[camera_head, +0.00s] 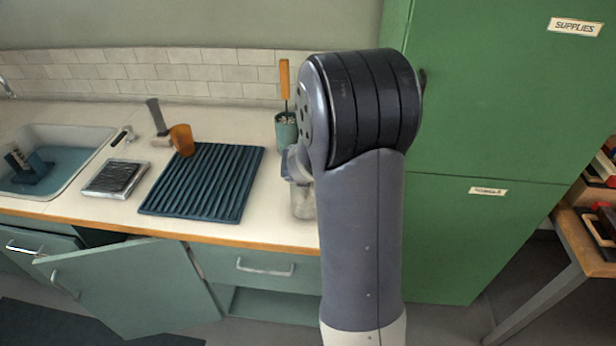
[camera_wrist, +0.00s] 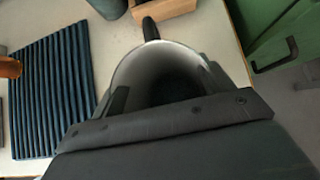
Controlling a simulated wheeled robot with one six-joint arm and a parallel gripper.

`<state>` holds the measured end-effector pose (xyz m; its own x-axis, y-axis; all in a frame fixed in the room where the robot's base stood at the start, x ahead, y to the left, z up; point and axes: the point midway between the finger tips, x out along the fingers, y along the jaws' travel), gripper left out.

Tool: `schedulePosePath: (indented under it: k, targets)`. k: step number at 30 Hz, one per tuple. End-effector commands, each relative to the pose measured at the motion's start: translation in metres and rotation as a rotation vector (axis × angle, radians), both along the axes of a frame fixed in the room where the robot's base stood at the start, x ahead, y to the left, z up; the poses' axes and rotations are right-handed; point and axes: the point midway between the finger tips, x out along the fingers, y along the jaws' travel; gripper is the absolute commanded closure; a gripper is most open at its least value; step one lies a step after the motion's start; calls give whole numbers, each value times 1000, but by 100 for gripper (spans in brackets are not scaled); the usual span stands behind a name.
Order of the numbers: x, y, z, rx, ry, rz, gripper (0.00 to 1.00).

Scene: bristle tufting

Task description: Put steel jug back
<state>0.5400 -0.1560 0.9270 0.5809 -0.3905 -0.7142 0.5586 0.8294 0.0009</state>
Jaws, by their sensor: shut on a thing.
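The steel jug (camera_wrist: 185,58) fills the middle of the wrist view, its round opening facing the camera and a dark handle-like part pointing to the top. My gripper (camera_wrist: 165,98) is shut on it, with a dark finger showing at its left side. In the head view a lower part of the steel jug (camera_head: 303,203) shows at the counter's front right, mostly hidden behind my arm. I cannot tell whether its base touches the counter.
A blue ribbed mat (camera_head: 205,182) lies left of the jug, with an orange cup (camera_head: 182,139) at its back corner. A teal pot (camera_head: 286,132) stands behind the jug. A cabinet door (camera_head: 130,290) hangs open below. A tall green cupboard (camera_head: 490,120) stands right.

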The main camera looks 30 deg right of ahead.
Motion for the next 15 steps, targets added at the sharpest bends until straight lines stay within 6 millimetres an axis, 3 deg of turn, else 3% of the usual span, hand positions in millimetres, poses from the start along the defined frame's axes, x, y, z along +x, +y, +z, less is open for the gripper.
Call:
schedulePosePath:
  k: [14, 15]
  targets:
    - [1, 0, -8, 0, -4, -1, 88]
    - [0, 0, -7, 0, -1, -1, 23]
